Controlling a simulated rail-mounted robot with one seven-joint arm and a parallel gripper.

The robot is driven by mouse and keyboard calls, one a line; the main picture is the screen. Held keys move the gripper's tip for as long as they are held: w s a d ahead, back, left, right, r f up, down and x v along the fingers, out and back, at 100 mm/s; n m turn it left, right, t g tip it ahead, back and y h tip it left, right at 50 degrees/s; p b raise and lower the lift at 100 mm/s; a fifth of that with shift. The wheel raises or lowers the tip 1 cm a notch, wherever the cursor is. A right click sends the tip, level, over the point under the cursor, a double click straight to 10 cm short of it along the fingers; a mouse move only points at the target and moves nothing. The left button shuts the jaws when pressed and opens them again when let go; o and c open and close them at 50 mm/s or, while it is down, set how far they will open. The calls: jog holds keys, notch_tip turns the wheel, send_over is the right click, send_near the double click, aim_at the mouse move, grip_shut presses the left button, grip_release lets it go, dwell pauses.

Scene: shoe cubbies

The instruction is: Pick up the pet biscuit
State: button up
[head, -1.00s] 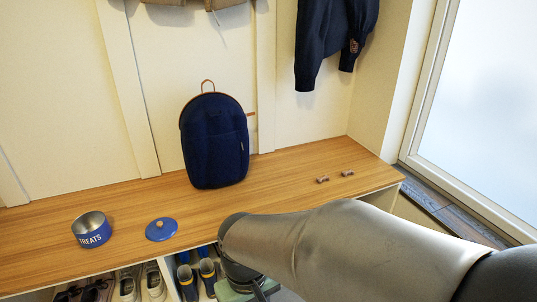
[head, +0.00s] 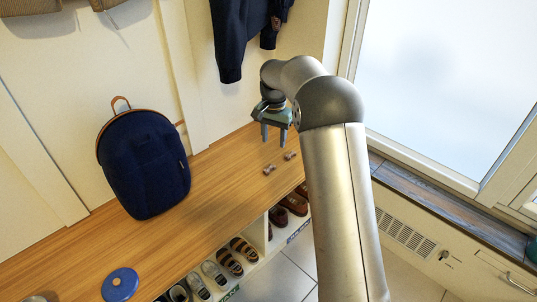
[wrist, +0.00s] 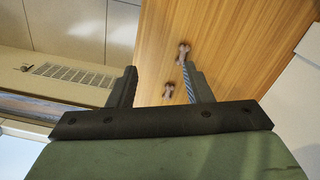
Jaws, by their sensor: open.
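Two small brown bone-shaped pet biscuits lie on the wooden bench top (head: 220,185). In the head view one biscuit (head: 269,169) is nearer the front left and the other biscuit (head: 290,156) is just to its right. My gripper (head: 274,135) is open and empty, pointing down above the bench, a little beyond and above the biscuits. In the wrist view one biscuit (wrist: 168,91) shows between the fingers of my gripper (wrist: 160,85), and the other biscuit (wrist: 183,52) shows farther off, above the right fingertip. Neither is touched, as far as I can see.
A navy backpack (head: 145,165) stands on the bench to the left. A blue lid (head: 120,284) lies at the lower left. Shoes (head: 291,205) fill the cubbies below. A dark jacket (head: 246,35) hangs above. A window ledge (head: 450,215) is on the right.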

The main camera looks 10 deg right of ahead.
jog(key=w+f+m+p, duration=0.2)
jog(key=w+m, duration=0.1)
jog(key=w, duration=0.5)
jog(key=b, duration=0.3)
send_over(270, 167)
notch_tip(270, 167, down, 12)
notch_tip(270, 167, down, 6)
jog(key=shift+r+b, duration=0.15)
jog(key=shift+b, duration=0.95)
grip_shut()
